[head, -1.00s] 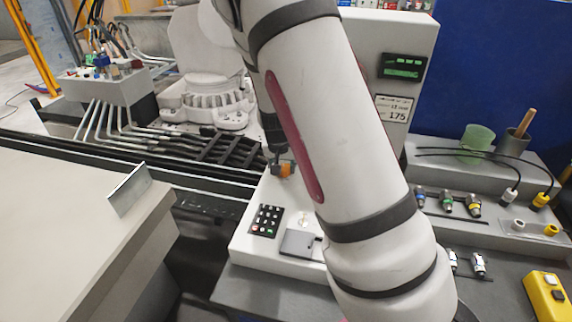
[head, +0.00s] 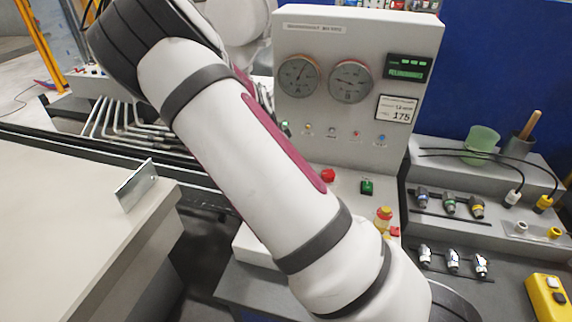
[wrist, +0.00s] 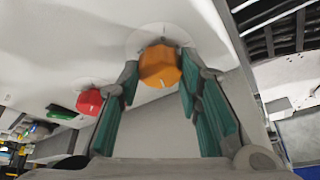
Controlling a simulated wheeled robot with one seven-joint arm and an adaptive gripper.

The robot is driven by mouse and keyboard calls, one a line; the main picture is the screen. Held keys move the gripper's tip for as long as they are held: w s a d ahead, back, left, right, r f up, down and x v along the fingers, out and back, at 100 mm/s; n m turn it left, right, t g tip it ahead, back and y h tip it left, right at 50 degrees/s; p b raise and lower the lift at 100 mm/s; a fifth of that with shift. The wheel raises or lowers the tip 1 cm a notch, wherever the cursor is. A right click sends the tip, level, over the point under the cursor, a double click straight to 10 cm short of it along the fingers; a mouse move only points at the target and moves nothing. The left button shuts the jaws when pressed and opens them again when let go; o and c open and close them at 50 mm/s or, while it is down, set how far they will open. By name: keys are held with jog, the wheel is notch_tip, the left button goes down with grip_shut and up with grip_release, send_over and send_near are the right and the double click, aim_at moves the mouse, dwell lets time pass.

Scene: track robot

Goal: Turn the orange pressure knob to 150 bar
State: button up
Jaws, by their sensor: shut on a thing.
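The orange pressure knob (wrist: 158,62) sits on a round white dial plate on the white panel in the wrist view. A small white mark shows on its near face. My gripper (wrist: 160,76) has its teal-padded fingers on both sides of the knob and is shut on it. In the head view my arm hides both the gripper and the knob. The panel carries two round gauges, a left one (head: 299,76) and a right one (head: 351,81), too small to read.
A red button (head: 327,175), a green switch (head: 367,187) and a yellow-red button (head: 383,218) stand on the console. Hose fittings (head: 450,205) and a green cup (head: 481,141) are at the right. A grey bench (head: 70,240) with a metal bracket lies left.

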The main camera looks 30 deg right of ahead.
dwell(0.4)
jog(key=o, duration=1.1)
jog(key=shift+o, duration=0.2)
jog(key=v, duration=1.2)
jog(key=shift+w, duration=0.15)
